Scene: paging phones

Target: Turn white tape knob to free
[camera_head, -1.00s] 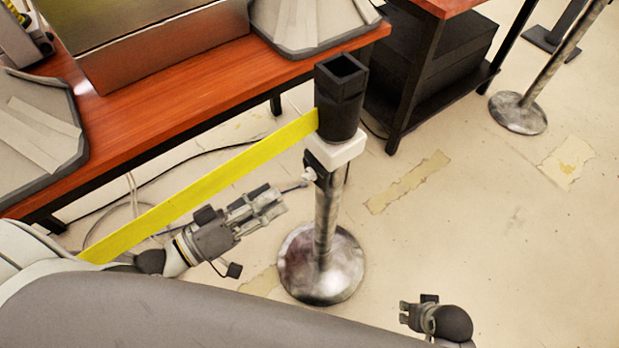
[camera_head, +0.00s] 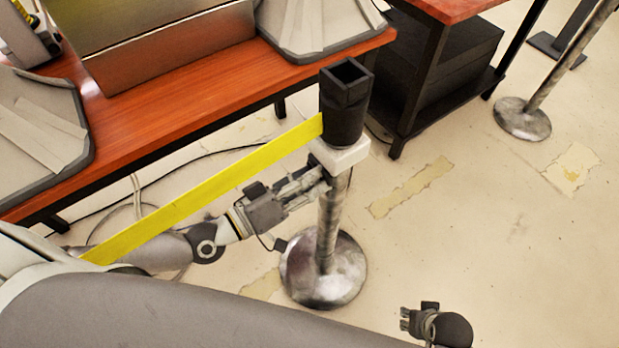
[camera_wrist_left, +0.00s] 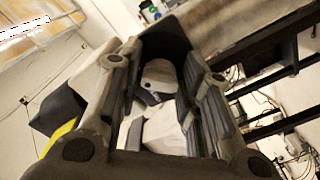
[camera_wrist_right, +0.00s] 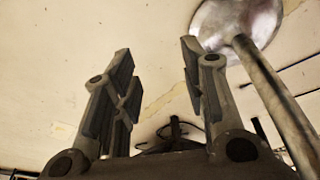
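The white tape knob is hidden behind my left fingertips in the head view. In the left wrist view a rounded white piece, which looks like the knob (camera_wrist_left: 160,75), sits between the fingers. The knob is below the white collar (camera_head: 341,156) of the metal stanchion post (camera_head: 327,230). The yellow tape (camera_head: 205,190) runs left from the black post head (camera_head: 344,105). My left gripper (camera_head: 318,180) is at the post, its fingers apart on either side of the knob; contact is unclear. My right gripper (camera_wrist_right: 155,85) is open and empty, low at the right.
A wooden table (camera_head: 190,105) with a metal box stands at the upper left. A black shelf unit (camera_head: 440,85) stands behind the post. Another post base (camera_head: 522,120) is at the upper right.

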